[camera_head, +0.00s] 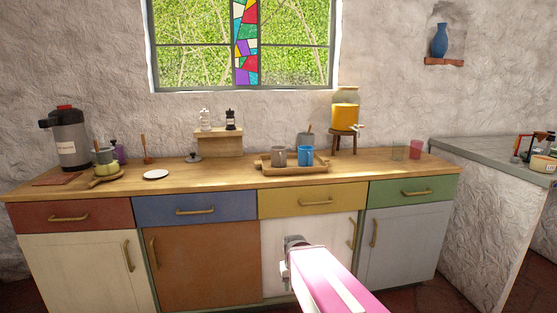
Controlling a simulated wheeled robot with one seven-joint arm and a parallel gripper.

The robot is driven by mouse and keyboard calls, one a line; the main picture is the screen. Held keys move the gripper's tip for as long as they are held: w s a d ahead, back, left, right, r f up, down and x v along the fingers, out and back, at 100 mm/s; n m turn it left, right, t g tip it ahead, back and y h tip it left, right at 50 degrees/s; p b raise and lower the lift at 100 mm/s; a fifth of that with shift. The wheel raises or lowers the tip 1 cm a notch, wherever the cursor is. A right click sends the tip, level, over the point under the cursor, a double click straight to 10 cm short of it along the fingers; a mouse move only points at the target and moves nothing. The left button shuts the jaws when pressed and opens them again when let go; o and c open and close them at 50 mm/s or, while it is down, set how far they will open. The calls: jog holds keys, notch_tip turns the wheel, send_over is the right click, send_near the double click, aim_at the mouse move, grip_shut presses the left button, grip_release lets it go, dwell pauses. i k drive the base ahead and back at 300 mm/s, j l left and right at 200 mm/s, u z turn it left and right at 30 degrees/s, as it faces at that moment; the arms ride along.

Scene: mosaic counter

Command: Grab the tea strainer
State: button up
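I cannot tell for sure which thing is the tea strainer. A small dark, round, low item with a knob (193,157) lies on the wooden counter, left of the middle. A small reddish-brown item with an upright thin handle (147,156) stands farther left, behind a white saucer (155,175). My gripper (291,243) is at the end of my pink arm, in front of the cabinet doors and below the counter top. It is apart from everything on the counter. Its fingers are too small and too turned away to show whether they are open.
The wooden counter (225,175) holds a flask (69,138) at left and a tray (293,169) with a grey mug (279,156) and a blue mug (306,155). A drink dispenser (345,115) stands behind right. Counter between saucer and tray is mostly clear.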

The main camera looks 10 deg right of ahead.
aim_at(96, 149)
jog(key=u, duration=1.35)
